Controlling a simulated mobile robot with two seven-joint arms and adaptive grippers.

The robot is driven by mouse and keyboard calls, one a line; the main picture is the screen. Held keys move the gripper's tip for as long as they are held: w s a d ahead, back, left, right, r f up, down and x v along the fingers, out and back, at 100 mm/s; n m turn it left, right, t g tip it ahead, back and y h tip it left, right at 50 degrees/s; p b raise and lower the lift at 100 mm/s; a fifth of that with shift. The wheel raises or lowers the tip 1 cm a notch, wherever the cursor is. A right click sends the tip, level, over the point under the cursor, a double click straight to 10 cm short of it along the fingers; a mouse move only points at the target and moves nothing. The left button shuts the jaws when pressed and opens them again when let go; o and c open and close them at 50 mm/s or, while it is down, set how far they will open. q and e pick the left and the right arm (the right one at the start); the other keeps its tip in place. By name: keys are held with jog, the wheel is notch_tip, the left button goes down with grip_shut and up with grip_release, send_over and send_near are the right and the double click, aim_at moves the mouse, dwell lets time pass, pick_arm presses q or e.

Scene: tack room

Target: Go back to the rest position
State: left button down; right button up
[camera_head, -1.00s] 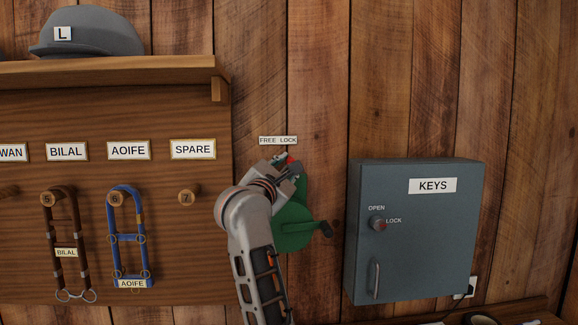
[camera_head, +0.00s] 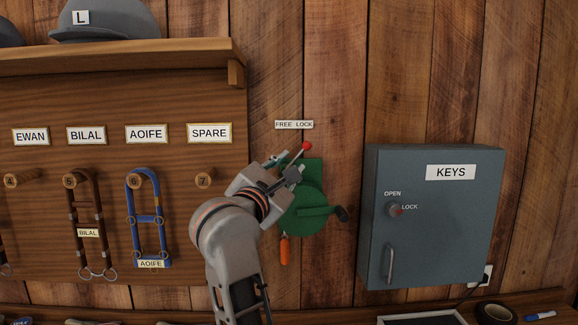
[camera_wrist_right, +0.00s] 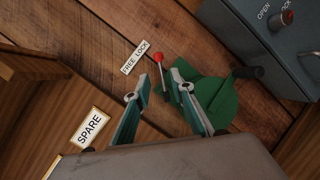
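My right gripper (camera_head: 283,168) is in front of the wall, just left of and below the red-knobbed lever (camera_head: 306,146) of a green winch (camera_head: 310,222). In the wrist view the right gripper (camera_wrist_right: 161,84) has its fingers spread apart with nothing held. The red knob (camera_wrist_right: 159,57) shows beyond the fingertips, apart from them. The lever's stem appears behind the gap. The gripper and wrist hide the winch's left part in the head view. My left gripper is in neither view.
The blue-grey key cabinet (camera_head: 430,245) is to the right. The peg board (camera_head: 75,215) with bridles and a bare SPARE peg (camera_head: 204,180) is to the left, under a shelf (camera_head: 120,56) with caps. An orange handle (camera_head: 284,250) hangs below the winch. A ledge with small items runs along the bottom.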

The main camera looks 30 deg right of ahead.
jog(key=s+a+f+m+t+y, duration=0.25)
jog(key=a+f+m+y, duration=0.4)
jog(key=f, duration=0.75)
jog(key=s+a+f+m+t+y, duration=0.25)
jog(key=a+f+m+y, duration=0.45)
jog(key=f, duration=0.8)
jog(key=s+a+f+m+t+y, duration=0.25)
jog(key=a+f+m+y, duration=0.45)
jog(key=f, duration=0.7)
jog(key=s+d+f+n+g, duration=0.1)
jog(key=s+f+n+g, duration=0.3)
jog(key=s+f, duration=0.5)
jog(key=s+d+f+n+g+h, duration=0.1)
jog(key=s+f+n+g, duration=0.3)
jog(key=s+f, duration=0.4)
notch_tip(320, 180, down, 7)
jog(key=shift+s+d, duration=0.35)
jog(key=shift+d, duration=0.25)
